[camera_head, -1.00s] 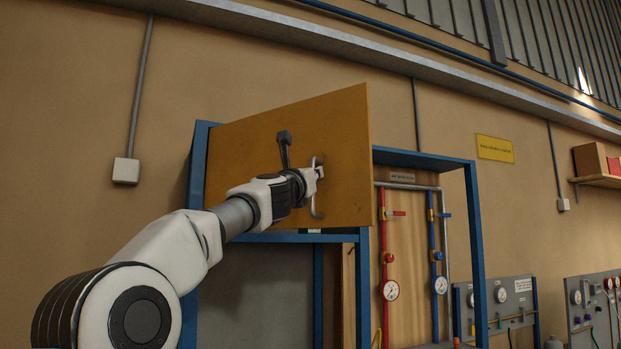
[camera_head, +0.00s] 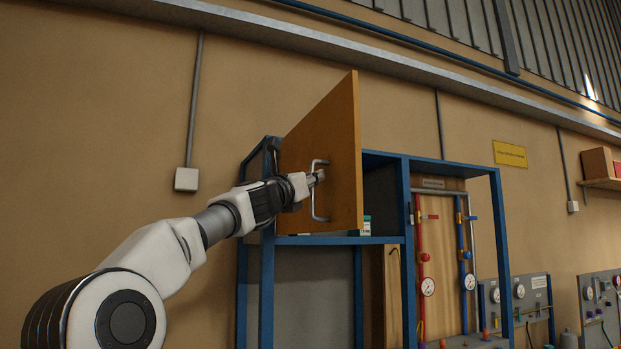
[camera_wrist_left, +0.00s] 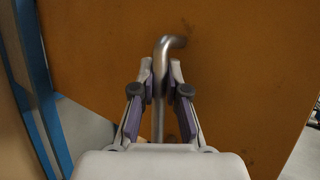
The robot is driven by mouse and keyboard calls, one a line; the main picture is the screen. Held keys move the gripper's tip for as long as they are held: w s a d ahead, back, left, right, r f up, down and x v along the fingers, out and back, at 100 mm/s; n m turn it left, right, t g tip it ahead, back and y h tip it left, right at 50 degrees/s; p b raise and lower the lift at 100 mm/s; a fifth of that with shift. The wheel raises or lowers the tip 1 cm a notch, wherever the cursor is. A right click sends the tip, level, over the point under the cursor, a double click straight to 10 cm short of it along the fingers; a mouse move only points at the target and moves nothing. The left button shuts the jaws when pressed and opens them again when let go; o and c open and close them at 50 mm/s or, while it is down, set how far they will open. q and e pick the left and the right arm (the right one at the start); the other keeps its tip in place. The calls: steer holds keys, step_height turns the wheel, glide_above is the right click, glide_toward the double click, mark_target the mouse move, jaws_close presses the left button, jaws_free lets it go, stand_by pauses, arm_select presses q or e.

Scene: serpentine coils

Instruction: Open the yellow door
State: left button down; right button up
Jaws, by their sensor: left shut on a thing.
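The yellow door (camera_head: 338,160) is a yellow-orange panel on the upper part of a blue-framed cabinet (camera_head: 407,200). It stands swung well out from the frame, and part of the compartment behind it shows. A metal bar handle (camera_head: 314,195) is fixed to its face. My left gripper (camera_head: 318,177) is at the upper part of this handle. In the left wrist view, the fingers (camera_wrist_left: 161,90) are shut around the handle's bar (camera_wrist_left: 162,65), and the door (camera_wrist_left: 240,60) fills the background. My right gripper is not in view.
A small green-and-white box (camera_head: 362,226) sits on the shelf behind the door's edge. Red and blue pipes with gauges (camera_head: 428,286) stand right of the door. The wall on the left is bare apart from a conduit and a white box (camera_head: 186,179).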

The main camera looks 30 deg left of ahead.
arm_select(q)
steer(key=shift+s+a+r, duration=0.15)
steer(key=shift+s, duration=0.05)
steer(key=shift+w, duration=0.1)
steer(key=c, duration=1.3)
jaws_free()
steer(key=shift+o, duration=0.6)
steer(key=shift+w, duration=0.1)
